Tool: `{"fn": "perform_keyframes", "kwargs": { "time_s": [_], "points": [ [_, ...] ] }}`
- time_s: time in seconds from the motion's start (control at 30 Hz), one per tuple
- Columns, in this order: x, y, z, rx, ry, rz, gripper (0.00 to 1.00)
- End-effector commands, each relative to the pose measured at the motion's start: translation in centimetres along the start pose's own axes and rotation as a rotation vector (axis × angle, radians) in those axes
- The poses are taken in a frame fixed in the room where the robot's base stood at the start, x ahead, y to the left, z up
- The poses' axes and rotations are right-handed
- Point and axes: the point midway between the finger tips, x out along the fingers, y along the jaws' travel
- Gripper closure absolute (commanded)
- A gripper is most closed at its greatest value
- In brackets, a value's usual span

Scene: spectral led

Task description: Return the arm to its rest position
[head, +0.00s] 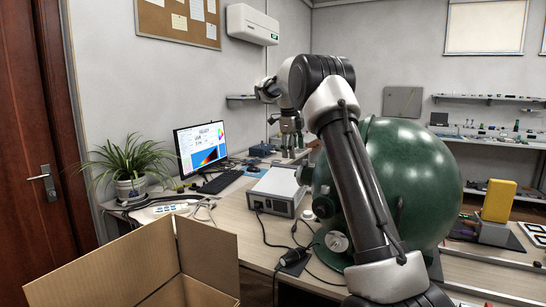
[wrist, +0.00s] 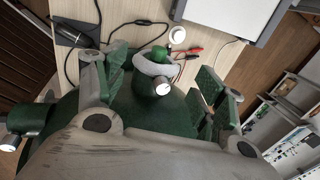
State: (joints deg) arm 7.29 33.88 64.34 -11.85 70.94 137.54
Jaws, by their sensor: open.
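My gripper (head: 291,150) hangs from my raised, bent arm in the middle of the head view, fingers pointing down. It appears above the desk beyond the grey instrument box. In the wrist view its two padded fingers (wrist: 160,76) stand wide apart with nothing gripped between them. Below and between them is the large green sphere (wrist: 150,110) with a fitting on it. The green sphere (head: 415,170) also shows in the head view, partly hidden behind my arm.
The grey box (head: 277,192) stands on the desk left of the sphere, with loose cables in front. A monitor (head: 201,147), keyboard (head: 221,182) and potted plant (head: 130,165) are left. An open cardboard box (head: 110,270) is at lower left. A yellow-topped device (head: 498,202) stands right.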

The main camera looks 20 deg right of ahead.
Motion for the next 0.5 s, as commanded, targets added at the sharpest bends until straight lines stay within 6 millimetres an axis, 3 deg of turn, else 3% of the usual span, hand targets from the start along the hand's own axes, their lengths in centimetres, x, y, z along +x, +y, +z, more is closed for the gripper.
{"fn": "perform_keyframes", "kwargs": {
  "time_s": [0.17,0.27,0.37,0.5],
  "points": [
    [-0.2,0.1,-0.1,-0.008,-0.002,-0.001,0.3],
    [-1.6,1.0,-0.7,-0.081,-0.013,-0.002,0.3],
    [-4.6,3.3,-2.3,-0.26,-0.036,-0.007,0.3],
    [-9.4,8.8,-6.4,-0.635,-0.083,-0.024,0.3]
  ]
}}
